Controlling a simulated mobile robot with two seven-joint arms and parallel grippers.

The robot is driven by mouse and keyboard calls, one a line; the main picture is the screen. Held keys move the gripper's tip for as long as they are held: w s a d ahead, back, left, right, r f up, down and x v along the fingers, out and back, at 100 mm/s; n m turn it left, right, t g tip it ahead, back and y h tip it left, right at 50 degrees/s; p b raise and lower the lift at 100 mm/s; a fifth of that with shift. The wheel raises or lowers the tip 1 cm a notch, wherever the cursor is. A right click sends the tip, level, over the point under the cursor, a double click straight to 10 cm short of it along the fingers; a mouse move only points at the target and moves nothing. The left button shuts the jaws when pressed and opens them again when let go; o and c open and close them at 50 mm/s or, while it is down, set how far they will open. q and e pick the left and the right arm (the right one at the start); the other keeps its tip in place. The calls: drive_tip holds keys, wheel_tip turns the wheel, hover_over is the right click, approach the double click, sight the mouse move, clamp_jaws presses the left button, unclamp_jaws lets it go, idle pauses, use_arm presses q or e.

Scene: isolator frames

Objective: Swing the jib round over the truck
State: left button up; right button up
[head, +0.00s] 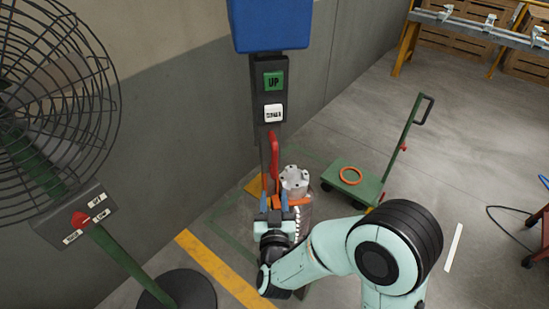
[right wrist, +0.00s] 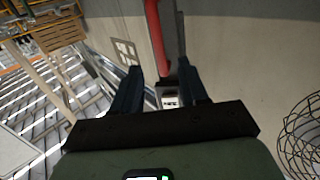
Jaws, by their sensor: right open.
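A blue box (head: 270,24) hangs at the top of the head view, above a dark upright strip with a green UP button (head: 274,81) and a white button (head: 273,113). A red handle (head: 274,150) stands below them. I cannot make out the jib arm itself. The green truck (head: 370,190) stands on the floor to the right, with an orange ring (head: 350,175) on its deck. My right gripper (head: 275,203) is open below the red handle. In the right wrist view the red bar (right wrist: 157,40) shows between and beyond the open fingers (right wrist: 160,75). My left gripper is out of view.
A grey cylinder (head: 295,181) with an orange band stands beside my right gripper. A caged fan (head: 45,85) with a switch plate stands at the left. Yellow-framed racking (head: 405,48) is at the back right. Floor beyond the truck is clear.

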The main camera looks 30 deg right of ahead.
sight(275, 163)
drive_tip(key=shift+h, duration=0.3)
drive_tip(key=x, duration=0.4)
drive_tip(key=p+x, duration=0.1)
drive_tip(key=x, duration=0.3)
drive_tip(key=r+x, duration=0.1)
drive_tip(key=x, duration=0.4)
drive_tip(key=shift+w+d+r, duration=0.1)
clamp_jaws()
